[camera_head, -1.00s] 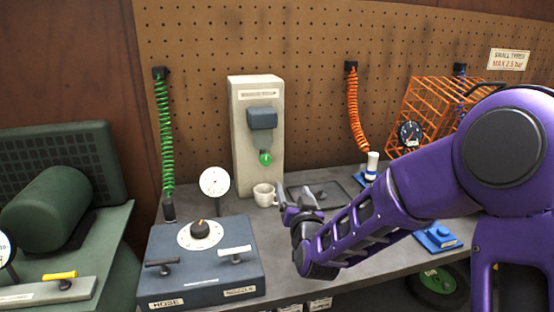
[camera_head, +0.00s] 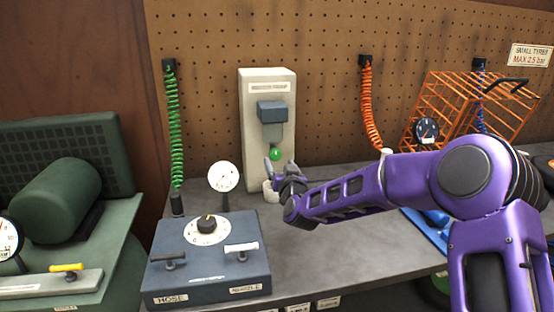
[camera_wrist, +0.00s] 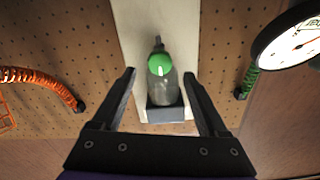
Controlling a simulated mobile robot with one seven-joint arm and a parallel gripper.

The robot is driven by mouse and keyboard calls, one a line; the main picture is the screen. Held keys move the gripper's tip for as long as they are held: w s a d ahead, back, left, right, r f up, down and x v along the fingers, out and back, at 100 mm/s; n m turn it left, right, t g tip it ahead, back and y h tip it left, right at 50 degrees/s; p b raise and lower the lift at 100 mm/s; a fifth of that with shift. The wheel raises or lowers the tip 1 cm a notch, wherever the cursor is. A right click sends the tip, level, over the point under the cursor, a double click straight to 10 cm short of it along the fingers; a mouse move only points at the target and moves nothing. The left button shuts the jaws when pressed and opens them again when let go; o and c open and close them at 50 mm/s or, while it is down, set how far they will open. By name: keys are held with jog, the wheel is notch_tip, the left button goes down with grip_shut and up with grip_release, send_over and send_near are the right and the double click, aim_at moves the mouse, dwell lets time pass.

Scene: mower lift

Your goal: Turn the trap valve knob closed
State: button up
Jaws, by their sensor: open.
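The trap valve knob is a small green knob (camera_head: 276,154) under the clear bowl of the moisture trap (camera_head: 272,112) on a pale upright panel (camera_head: 283,85). In the wrist view the green knob (camera_wrist: 160,65) has a white mark on its face and sits at the end of the bowl (camera_wrist: 161,93). My gripper (camera_head: 272,171) is open, just below the knob in the head view. In the wrist view the two jaws (camera_wrist: 160,76) are spread on either side of the bowl and knob, with space between. Nothing is held.
A white cup (camera_head: 269,192) stands on the bench, partly hidden by my gripper. A blue-grey box (camera_head: 205,262) with a dial and two T-handles is at the front left. A round gauge (camera_head: 223,176) rises behind it; it looms at upper right in the wrist view (camera_wrist: 292,38).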

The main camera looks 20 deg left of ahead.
aim_at(276, 156)
jog(key=shift+x, duration=2.2)
grip_shut()
